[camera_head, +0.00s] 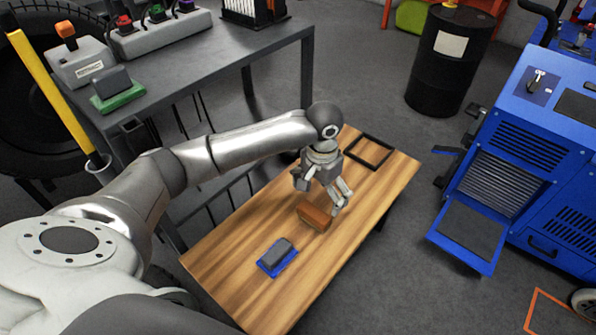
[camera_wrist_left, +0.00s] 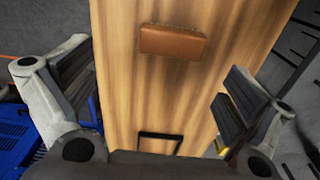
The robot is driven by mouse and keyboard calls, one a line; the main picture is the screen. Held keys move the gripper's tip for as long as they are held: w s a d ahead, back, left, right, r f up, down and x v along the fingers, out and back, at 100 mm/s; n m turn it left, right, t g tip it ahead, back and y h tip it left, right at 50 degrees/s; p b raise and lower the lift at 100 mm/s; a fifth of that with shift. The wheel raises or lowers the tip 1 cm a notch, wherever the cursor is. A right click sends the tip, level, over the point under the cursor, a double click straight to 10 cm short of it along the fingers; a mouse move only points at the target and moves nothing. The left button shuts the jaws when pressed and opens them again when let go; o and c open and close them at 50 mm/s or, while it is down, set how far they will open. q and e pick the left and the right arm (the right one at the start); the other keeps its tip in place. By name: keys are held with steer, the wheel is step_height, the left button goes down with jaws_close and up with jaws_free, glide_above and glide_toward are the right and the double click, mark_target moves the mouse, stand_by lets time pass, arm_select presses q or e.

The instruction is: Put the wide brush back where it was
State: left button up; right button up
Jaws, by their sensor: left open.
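The wide brush appears to be the brown block (camera_head: 314,218) lying on the wooden bench (camera_head: 230,259), near its middle. In the left wrist view the brown block (camera_wrist_left: 173,42) shows a bristly-looking far edge, and it lies ahead of the spread fingers. My left gripper (camera_head: 333,194) is open and empty, pointing down just above and behind the block. A thin black rectangular frame (camera_head: 370,151) lies flat on the far end of the bench with bare wood inside; part of it shows in the left wrist view (camera_wrist_left: 160,136). My right gripper is not in view.
A grey block on a blue base (camera_head: 277,258) sits on the bench's near part. A dark table (camera_head: 200,60) at the left holds a green-based block (camera_head: 118,92) and switch boxes. A black drum (camera_head: 447,62) and a blue machine (camera_head: 520,150) stand to the right.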

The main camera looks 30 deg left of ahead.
arm_select(q)
steer(key=s+d+f+m+t+h, duration=0.25)
steer(key=s+d+f, duration=0.35)
steer(key=s+d, duration=0.6)
steer(key=s+a+n+t+y, duration=0.2)
steer(key=s+a, duration=0.6)
steer(key=s, duration=0.1)
steer(key=shift+s+a+r+n, duration=0.15)
steer(key=shift+a+r+n, duration=0.05)
steer(key=shift+r+n, duration=0.15)
